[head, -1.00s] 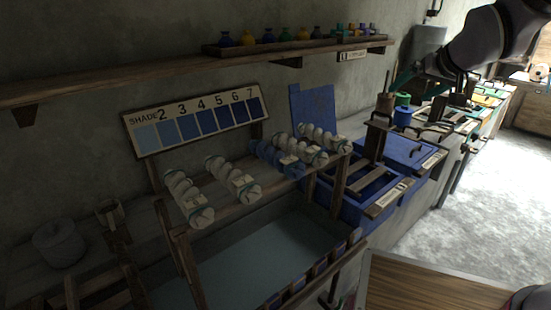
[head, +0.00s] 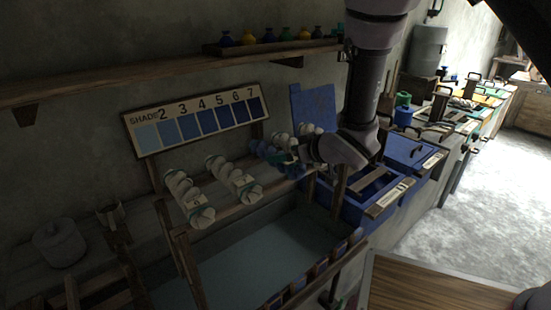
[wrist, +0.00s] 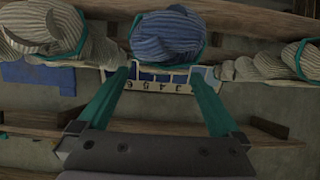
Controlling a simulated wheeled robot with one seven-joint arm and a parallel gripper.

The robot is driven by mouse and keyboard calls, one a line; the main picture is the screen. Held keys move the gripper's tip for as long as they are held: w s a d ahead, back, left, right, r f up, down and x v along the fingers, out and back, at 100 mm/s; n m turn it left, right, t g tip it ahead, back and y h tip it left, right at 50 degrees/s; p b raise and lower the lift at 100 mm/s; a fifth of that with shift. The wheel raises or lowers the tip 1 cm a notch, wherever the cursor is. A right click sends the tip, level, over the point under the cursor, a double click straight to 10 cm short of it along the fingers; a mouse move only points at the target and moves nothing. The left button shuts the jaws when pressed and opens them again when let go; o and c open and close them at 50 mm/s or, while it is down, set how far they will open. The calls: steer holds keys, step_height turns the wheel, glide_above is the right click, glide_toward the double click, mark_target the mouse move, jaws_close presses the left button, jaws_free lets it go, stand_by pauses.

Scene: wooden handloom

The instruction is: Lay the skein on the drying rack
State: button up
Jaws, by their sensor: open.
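A blue skein (head: 263,150) lies on the wooden rack (head: 237,209) among white skeins (head: 188,195). My gripper (head: 292,155) is at the right of the blue skein in the head view, where my arm covers part of the row. In the wrist view my teal fingers (wrist: 160,76) are spread apart and empty. The blue skein (wrist: 167,38), tied with a green band, lies just beyond the fingertips, roughly centred between them. A cream striped skein (wrist: 45,28) lies to its left and others to its right. I cannot tell whether the fingers touch the blue skein.
A grey basin (head: 255,258) lies below the rack. The shade board (head: 195,118) stands behind it. Blue vats (head: 372,190) stand to the right. A shelf (head: 130,75) with small bottles runs along the wall. A wooden surface (head: 430,290) is at the lower right.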

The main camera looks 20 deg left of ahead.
steer(key=x, duration=0.4)
steer(key=shift+a+f, duration=0.2)
steer(key=shift+f, duration=0.2)
steer(key=shift+w+a+f, duration=0.2)
steer(key=shift+w+a, duration=0.05)
steer(key=shift+a, duration=0.1)
